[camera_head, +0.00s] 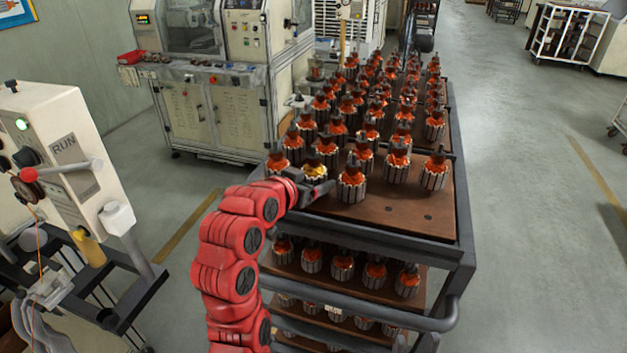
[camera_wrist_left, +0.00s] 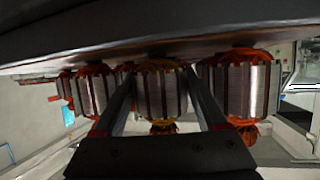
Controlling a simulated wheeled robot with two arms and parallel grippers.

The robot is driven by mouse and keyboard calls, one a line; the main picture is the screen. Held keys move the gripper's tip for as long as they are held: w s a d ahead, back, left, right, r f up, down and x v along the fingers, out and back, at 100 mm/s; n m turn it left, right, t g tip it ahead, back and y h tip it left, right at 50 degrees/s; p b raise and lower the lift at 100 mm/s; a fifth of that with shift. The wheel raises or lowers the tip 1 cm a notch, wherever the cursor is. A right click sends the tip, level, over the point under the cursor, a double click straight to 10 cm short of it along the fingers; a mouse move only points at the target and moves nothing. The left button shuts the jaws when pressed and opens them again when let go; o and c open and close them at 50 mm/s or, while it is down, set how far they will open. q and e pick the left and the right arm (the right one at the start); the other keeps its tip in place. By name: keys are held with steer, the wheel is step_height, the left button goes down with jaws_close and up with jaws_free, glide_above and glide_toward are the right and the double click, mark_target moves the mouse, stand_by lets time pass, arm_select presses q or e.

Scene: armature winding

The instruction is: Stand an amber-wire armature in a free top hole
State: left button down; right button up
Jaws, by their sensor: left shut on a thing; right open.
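The amber-wire armature (camera_head: 315,169) is upright at the front left of the cart's top board (camera_head: 390,209), among orange-wire ones. My left gripper (camera_head: 307,188) reaches it from the front left and is shut on it. In the left wrist view, my gripper's two fingers (camera_wrist_left: 161,88) lie along both sides of the amber-wire armature (camera_wrist_left: 160,92). Its lower end is close to the board; I cannot tell whether it is seated in a hole. Small dark free holes (camera_head: 428,217) show at the board's front right. My right gripper is not in view.
Orange-wire armatures (camera_head: 351,181) stand close beside and behind the amber one, several rows deep. More stand on the lower shelf (camera_head: 325,286). The cart's dark frame rail (camera_head: 385,240) runs along the front. A winding machine (camera_head: 55,155) stands at the left.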

arm_select(q)
steer(key=shift+b, duration=0.35)
stand_by(0.7)
jaws_free()
steer(key=shift+f, duration=0.1)
steer(key=shift+s, duration=0.1)
